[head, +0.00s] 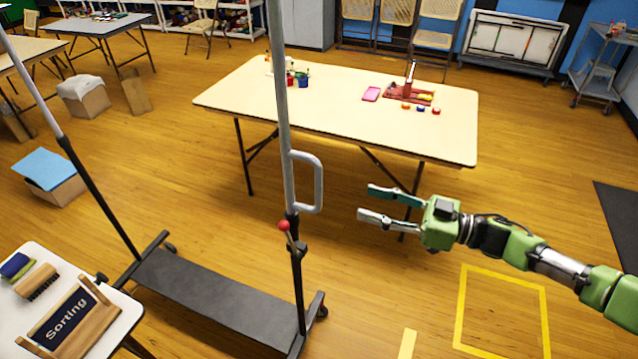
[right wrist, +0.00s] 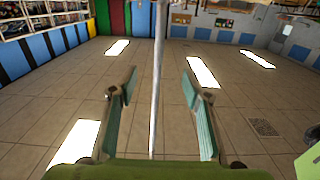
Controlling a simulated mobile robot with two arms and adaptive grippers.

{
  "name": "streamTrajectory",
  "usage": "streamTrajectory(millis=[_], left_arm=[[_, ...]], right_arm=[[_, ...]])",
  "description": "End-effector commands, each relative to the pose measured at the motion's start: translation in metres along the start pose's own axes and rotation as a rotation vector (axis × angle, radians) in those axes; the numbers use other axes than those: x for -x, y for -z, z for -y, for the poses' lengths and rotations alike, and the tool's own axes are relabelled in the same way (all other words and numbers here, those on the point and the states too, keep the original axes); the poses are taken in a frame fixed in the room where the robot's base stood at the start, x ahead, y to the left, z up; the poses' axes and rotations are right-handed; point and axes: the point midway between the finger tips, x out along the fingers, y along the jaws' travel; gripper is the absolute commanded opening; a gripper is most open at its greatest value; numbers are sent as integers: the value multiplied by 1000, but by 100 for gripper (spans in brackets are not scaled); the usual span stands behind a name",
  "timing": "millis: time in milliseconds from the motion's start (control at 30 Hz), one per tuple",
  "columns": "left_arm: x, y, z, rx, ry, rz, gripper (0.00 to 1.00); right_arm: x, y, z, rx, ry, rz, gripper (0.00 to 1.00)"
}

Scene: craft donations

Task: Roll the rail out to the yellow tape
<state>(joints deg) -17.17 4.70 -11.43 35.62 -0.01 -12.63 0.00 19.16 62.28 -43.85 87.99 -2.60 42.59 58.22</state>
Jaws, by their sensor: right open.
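The rail is a wheeled garment rack with two grey uprights (head: 282,110) and a dark base shelf (head: 215,300). A grey D-shaped handle (head: 319,182) sits on its near right upright. My right gripper (head: 362,203) is open and empty, to the right of the handle and apart from it, its fingers pointing left. In the right wrist view a thin pale pole (right wrist: 156,90) shows between the open fingers (right wrist: 160,85), beyond them. Yellow tape (head: 545,315) outlines a rectangle on the floor at lower right. A short yellow strip (head: 407,344) lies left of it. My left gripper is out of view.
A cream table (head: 340,105) with craft items stands behind the rail. A white table (head: 100,340) with a "Sorting" sign (head: 66,318) is at lower left. A red-knobbed lever (head: 284,226) sits low on the upright. The floor between rail and tape looks clear.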

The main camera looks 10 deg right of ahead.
Motion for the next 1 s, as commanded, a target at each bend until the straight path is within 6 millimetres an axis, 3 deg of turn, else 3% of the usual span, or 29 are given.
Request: streamTrajectory(millis=[367,600,800,1000], left_arm=[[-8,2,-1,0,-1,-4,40],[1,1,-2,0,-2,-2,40],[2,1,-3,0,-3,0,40],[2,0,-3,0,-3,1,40]], right_arm=[[-72,0,0,3,-1,-5,44],[-112,1,0,1,-1,-3,44],[-128,-1,-1,2,-3,0,44],[-132,-1,-1,2,-3,0,44]])
